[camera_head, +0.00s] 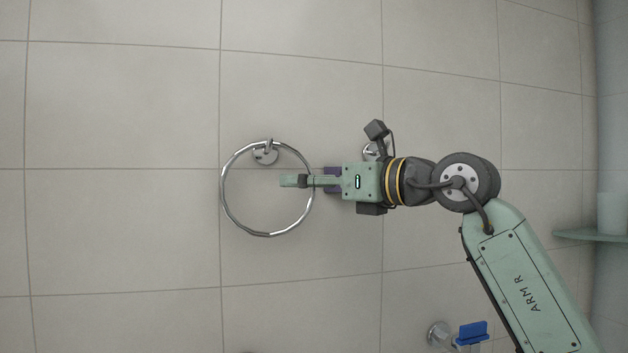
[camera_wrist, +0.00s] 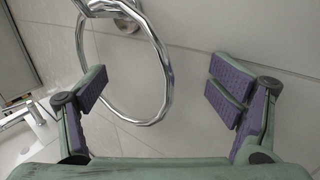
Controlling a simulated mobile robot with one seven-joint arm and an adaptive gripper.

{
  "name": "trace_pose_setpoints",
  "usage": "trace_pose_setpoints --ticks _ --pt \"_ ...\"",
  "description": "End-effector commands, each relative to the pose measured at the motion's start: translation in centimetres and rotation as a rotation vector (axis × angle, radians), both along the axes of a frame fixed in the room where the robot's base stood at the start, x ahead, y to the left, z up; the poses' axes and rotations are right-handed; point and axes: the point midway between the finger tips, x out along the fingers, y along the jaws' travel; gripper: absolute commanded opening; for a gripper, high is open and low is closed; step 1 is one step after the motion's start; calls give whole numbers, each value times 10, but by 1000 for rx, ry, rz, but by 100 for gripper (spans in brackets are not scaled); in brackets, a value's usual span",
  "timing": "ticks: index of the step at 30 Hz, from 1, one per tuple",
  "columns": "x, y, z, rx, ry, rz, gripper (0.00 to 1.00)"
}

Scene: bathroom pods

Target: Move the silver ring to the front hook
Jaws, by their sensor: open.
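The silver ring (camera_head: 266,234) hangs from a chrome wall hook (camera_head: 265,153) left of the picture's middle. A second chrome wall hook (camera_head: 370,151) is mostly hidden behind my wrist. My gripper (camera_head: 290,181) reaches in from the right, its fingers overlapping the ring's right side in the head view. In the wrist view the ring's right side (camera_wrist: 168,85) shows between the two spread fingers, apart from both pads. The left finger overlaps the area inside the ring. My gripper is open and holds nothing.
Pale tiled wall fills the background, clear left of the ring. A chrome fitting with a blue item (camera_head: 472,331) sits at the lower right. A glass shelf (camera_head: 580,235) with a cup (camera_head: 611,214) is at the right edge. The wrist view shows a tap (camera_wrist: 34,112) at left.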

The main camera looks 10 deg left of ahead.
Motion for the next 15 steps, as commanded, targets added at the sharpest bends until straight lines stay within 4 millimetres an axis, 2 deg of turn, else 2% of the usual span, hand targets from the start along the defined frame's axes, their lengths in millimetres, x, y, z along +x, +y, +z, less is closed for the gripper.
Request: trace_pose_setpoints --ticks 15 --pt "-6 -3 0 1 1 -1 83"
